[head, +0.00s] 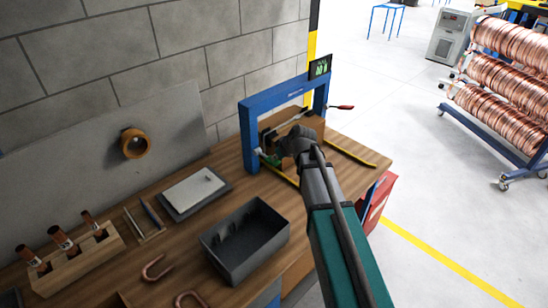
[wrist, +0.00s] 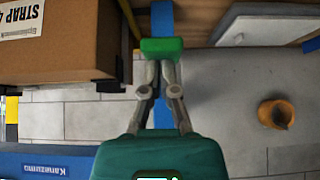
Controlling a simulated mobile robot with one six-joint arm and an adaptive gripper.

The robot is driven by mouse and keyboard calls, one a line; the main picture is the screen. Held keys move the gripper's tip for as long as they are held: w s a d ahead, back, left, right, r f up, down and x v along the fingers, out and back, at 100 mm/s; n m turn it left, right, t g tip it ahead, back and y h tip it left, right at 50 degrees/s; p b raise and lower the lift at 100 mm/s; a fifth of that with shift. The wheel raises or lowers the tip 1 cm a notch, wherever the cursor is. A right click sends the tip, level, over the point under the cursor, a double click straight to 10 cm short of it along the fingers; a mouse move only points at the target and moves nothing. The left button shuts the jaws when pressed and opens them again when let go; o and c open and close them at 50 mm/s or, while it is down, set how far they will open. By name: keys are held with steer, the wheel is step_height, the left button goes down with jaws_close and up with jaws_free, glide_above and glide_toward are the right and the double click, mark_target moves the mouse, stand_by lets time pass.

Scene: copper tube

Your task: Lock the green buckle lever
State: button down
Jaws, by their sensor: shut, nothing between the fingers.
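The green buckle lever (wrist: 161,49) shows in the wrist view as a small green block right at the fingertips, in front of the blue upright. In the head view, a small green part (head: 268,159) is just left of my gripper, low on the blue frame (head: 246,130). My gripper (wrist: 160,65) is shut and empty, with its tips at or very near the lever; I cannot tell whether they touch. In the head view, my gripper (head: 286,150) hides part of the frame opening and the cardboard box (head: 311,128). How far the lever is turned is unclear.
The cardboard box also fills the upper left of the wrist view (wrist: 60,45). A dark bin (head: 246,242), a grey tray (head: 193,193) and a wooden tube holder (head: 70,260) stand on the bench. An orange tape roll (head: 135,143) is on the back panel.

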mark_target(275, 161)
steer(key=shift+r, duration=0.15)
steer(key=shift+r+p, duration=0.65)
steer(key=shift+p, duration=0.2)
steer(key=shift+r, duration=0.15)
step_height(275, 161, up, 4)
steer(key=p, duration=0.4)
steer(key=p+v, duration=0.7)
steer(key=v, duration=0.2)
steer(key=shift+s+d, duration=0.3)
steer(key=shift+s, duration=0.1)
stand_by(0.4)
steer(key=s+d+f+m+g+h+b, duration=0.2)
steer(key=s+f+m+g+b, duration=0.1)
steer(key=s+f, duration=0.5)
steer(key=s+d+f+m+g+h+b, duration=0.2)
steer(key=s+d+f+m+g+b, duration=0.1)
steer(key=s+f+b, duration=0.4)
steer(key=s+m+b, duration=0.1)
steer(key=s, duration=0.2)
steer(key=shift+f+m+h+b, duration=0.3)
steer(key=shift+f+m+h, duration=0.1)
